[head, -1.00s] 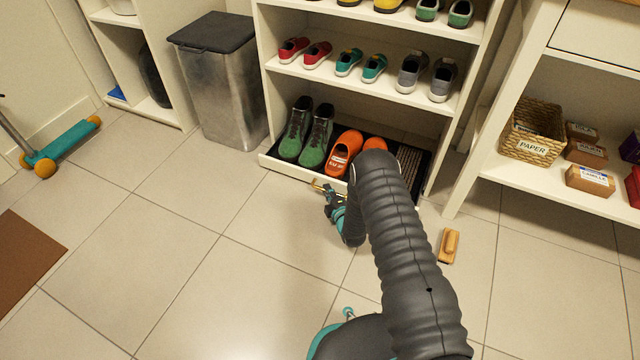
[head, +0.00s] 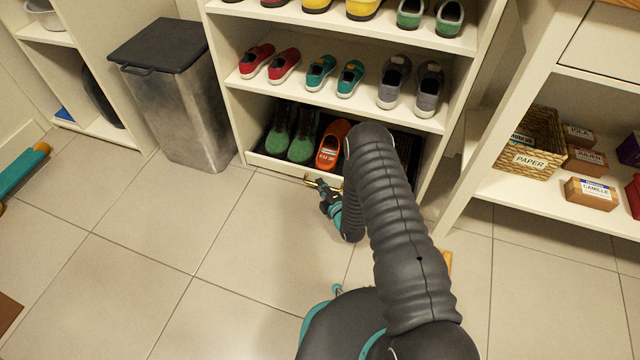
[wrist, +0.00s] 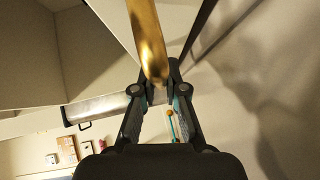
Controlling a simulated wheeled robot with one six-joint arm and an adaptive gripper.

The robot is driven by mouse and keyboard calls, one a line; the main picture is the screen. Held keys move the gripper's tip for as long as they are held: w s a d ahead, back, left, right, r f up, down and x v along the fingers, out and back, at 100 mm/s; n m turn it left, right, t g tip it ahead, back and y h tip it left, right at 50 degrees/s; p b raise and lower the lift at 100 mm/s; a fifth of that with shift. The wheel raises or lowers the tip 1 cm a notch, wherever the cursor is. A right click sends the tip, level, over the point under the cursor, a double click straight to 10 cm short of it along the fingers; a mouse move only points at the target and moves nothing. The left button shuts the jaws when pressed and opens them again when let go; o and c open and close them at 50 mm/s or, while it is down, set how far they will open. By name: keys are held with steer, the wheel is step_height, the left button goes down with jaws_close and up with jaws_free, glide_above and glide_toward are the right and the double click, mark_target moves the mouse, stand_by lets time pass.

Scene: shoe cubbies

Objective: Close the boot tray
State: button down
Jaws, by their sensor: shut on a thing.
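The boot tray (head: 277,166) is the low pull-out tray at the bottom of the white shoe cubby. It holds green boots (head: 303,138) and an orange shoe (head: 331,146), partly under the shelf above. Its front sits close to the cubby's front edge; I cannot tell how large any gap is. My gripper (head: 324,187) is at the tray's front, shut on the brass handle (head: 312,184). In the wrist view the handle (wrist: 148,45) runs down to the closed fingertips (wrist: 160,92). My arm hides the tray's right part.
A metal bin (head: 178,100) stands left of the cubby. A white shelf unit with a woven paper basket (head: 532,145) is at the right. A wooden brush (head: 447,262) lies on the floor, mostly behind my arm.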

steer(key=shift+w+d, duration=0.15)
steer(key=shift+w, duration=0.2)
steer(key=c, duration=1.2)
jaws_free()
steer(key=shift+s, duration=0.1)
steer(key=shift+s, duration=0.2)
steer(key=v, duration=1.1)
steer(key=shift+s+d+r, duration=0.1)
steer(key=shift+s, duration=0.1)
